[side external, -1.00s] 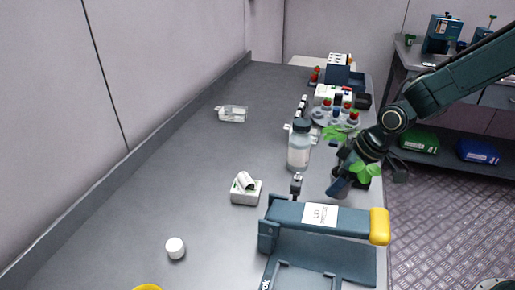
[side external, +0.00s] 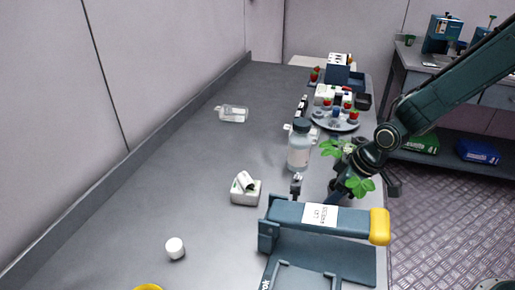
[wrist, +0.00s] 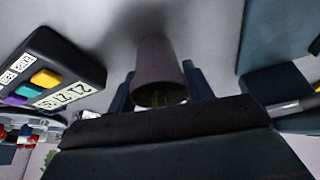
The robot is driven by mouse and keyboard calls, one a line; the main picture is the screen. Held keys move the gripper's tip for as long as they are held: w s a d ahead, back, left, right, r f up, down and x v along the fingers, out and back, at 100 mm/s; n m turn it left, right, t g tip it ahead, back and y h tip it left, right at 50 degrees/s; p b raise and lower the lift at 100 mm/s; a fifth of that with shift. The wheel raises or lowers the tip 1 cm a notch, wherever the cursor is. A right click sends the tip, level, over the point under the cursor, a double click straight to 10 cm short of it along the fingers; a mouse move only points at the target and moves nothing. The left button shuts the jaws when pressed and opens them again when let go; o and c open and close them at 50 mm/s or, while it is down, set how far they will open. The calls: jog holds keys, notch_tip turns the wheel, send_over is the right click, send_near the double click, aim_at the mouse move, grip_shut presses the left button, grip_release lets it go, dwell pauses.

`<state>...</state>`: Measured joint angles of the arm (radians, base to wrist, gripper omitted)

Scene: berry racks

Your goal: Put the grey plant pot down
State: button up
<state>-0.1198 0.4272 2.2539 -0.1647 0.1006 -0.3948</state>
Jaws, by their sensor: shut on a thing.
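The grey plant pot (wrist: 160,62) is between the two blue fingers of my gripper (wrist: 160,88) in the wrist view. The gripper is shut on it. The pot's open rim faces the camera, and its far end is close to the grey bench top; I cannot tell whether it touches. In the side view my gripper (side external: 340,188) is low over the right side of the bench, behind the blue press. Green leaves (side external: 358,185) show around the wrist there, and the pot itself is hidden.
The blue press with a yellow-ended bar (side external: 325,216) stands in front of the gripper. A capped bottle (side external: 299,148) and a round tray with berries (side external: 335,125) are nearby. A dark device with coloured buttons (wrist: 55,68) is left in the wrist view. The bench's left side is mostly clear.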

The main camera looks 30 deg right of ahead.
jog(key=shift+f, duration=0.1)
jog(key=o, duration=1)
jog(key=v, duration=1.2)
jog(key=shift+r, duration=0.2)
